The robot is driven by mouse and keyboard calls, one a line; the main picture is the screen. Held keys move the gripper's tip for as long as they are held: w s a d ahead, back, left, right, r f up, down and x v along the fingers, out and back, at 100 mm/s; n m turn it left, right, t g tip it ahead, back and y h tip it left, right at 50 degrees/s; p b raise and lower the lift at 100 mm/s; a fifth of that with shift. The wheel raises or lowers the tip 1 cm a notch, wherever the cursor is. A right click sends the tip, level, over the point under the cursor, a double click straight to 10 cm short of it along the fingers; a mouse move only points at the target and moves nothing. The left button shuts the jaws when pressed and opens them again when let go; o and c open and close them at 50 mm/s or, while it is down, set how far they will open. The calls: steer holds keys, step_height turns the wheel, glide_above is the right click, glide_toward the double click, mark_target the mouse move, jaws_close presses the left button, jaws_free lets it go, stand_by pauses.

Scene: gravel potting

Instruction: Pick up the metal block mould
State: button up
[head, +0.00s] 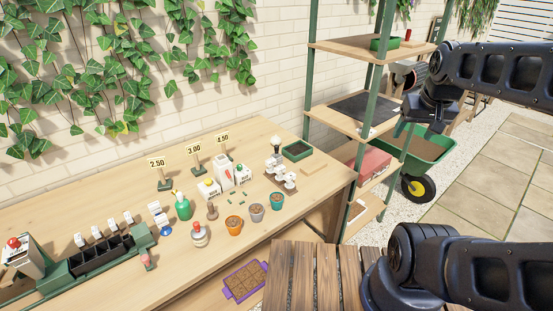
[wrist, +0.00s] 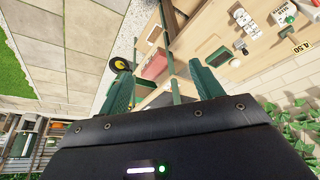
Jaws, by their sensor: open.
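A small pale metallic piece with a dark upright handle (head: 275,162), which looks like the metal block mould, stands near the right end of the wooden bench, in front of a green tray. It is too small to make out in detail. It also shows small in the wrist view (wrist: 241,46), at upper right. My gripper (head: 411,124) is raised in front of the shelf rack, well to the right of the bench things. In the wrist view its two green fingers (wrist: 159,68) stand apart with nothing between them.
The bench (head: 120,200) carries pots, bottles, price signs and white packs. A purple tray (head: 232,294) sits low in front.

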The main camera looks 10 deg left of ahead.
steer(key=w+a+r+n+g, duration=0.1)
steer(key=w+a+n, duration=0.25)
steer(key=w, duration=0.35)
steer(key=w+a+n, duration=0.2)
steer(key=w+n, duration=0.2)
steer(key=w, duration=0.2)
steer(key=n+g, duration=0.4)
steer(key=n, duration=1.5)
glide_above(277, 152)
steer(key=w, duration=0.1)
step_height(277, 152, down, 28)
steer(key=shift+w+r, duration=0.15)
steer(key=shift+r, duration=0.05)
steer(key=shift+a+f+n, duration=0.25)
steer(key=shift+f, duration=0.3)
step_height(277, 152, down, 10)
steer(key=shift+d+f, duration=0.1)
steer(key=shift+f, duration=0.15)
steer(key=c, duration=1.2)
